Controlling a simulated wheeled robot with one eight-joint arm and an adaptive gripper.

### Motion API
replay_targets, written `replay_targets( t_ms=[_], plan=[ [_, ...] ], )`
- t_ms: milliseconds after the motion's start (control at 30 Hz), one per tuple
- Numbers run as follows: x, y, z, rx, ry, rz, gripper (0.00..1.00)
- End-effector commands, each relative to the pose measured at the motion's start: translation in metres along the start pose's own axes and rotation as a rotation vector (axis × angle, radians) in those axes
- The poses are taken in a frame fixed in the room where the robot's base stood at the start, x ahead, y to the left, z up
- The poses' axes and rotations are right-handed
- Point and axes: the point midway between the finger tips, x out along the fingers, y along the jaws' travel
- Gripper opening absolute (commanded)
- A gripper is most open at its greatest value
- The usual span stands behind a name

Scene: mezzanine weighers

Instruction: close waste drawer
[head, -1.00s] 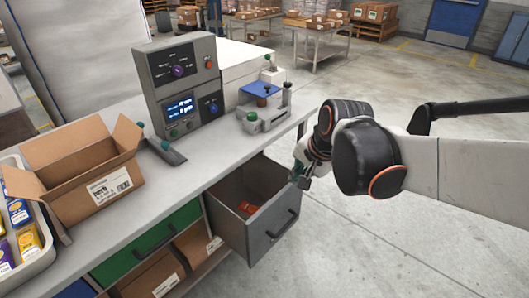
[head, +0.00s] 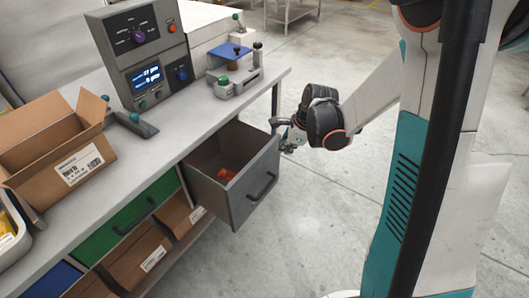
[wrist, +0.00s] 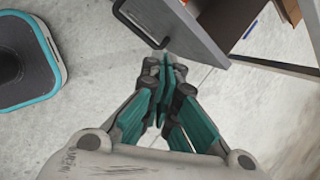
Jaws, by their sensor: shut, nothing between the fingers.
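The grey waste drawer (head: 247,190) stands pulled out under the counter in the head view, with small red-orange things (head: 227,175) inside. Its dark bar handle (head: 262,187) is on the front panel. My gripper (head: 288,146) is outside the drawer, beside the far right end of its front. In the wrist view the gripper (wrist: 167,62) has its teal fingers together and empty, with the tips close to the drawer's grey front panel (wrist: 195,28) and handle (wrist: 130,20). I cannot tell whether the tips touch it.
A shut green drawer (head: 125,218) and cardboard boxes (head: 178,215) sit left of the waste drawer. The counter (head: 180,128) holds a grey control unit (head: 140,60), a small weighing fixture (head: 235,75) and an open carton (head: 65,150). The floor (head: 310,215) in front is clear.

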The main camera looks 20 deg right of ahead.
Motion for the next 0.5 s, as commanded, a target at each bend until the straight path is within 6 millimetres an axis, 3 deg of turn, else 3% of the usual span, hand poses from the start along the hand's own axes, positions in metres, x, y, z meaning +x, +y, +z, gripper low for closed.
replay_targets(
  t_ms=[33,200,333,500],
  plan=[
    [0.018,-0.003,-0.01,0.082,-0.003,0.009,0.0],
    [0.06,-0.003,-0.036,0.334,-0.011,0.043,0.0],
    [0.081,-0.001,-0.049,0.456,-0.013,0.059,0.0],
    [0.093,0.001,-0.055,0.517,-0.013,0.068,0.0]
  ],
)
